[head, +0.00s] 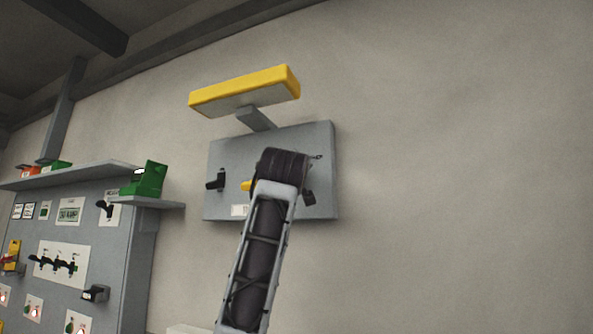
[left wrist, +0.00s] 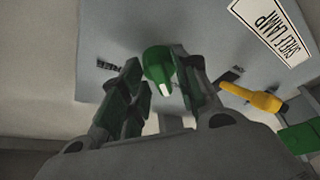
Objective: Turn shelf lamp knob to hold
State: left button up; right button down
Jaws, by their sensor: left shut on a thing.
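A green knob (left wrist: 157,62) with a white mark sits on the grey panel (left wrist: 120,20) in the left wrist view. My left gripper (left wrist: 163,88) is shut on this knob, one finger on each side. The white mark faces the bottom of that view. A sign (left wrist: 272,27) reading SHELF LAMP appears upside down at upper right. Small dark labels lie on both sides of the knob, too small to read surely. In the head view my arm covers the green knob and most of the gripper on the panel (head: 320,150). My right gripper is not in view.
A black knob (head: 215,181) is on the panel's left side. A yellow lamp (head: 245,88) juts out above. A shelf (head: 70,175) with a green box (head: 150,180) is at left. Bare wall is at right.

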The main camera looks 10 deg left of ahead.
pick_arm(q)
jog(key=shift+r, duration=0.1)
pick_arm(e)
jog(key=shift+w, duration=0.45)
pick_arm(q)
jog(key=o, duration=0.6)
jog(key=shift+a, duration=0.1)
jog(key=shift+o, duration=0.2)
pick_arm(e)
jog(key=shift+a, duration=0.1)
pick_arm(q)
jog(key=v, duration=1.2)
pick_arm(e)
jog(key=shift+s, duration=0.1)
pick_arm(q)
jog(key=shift+r, duration=0.1)
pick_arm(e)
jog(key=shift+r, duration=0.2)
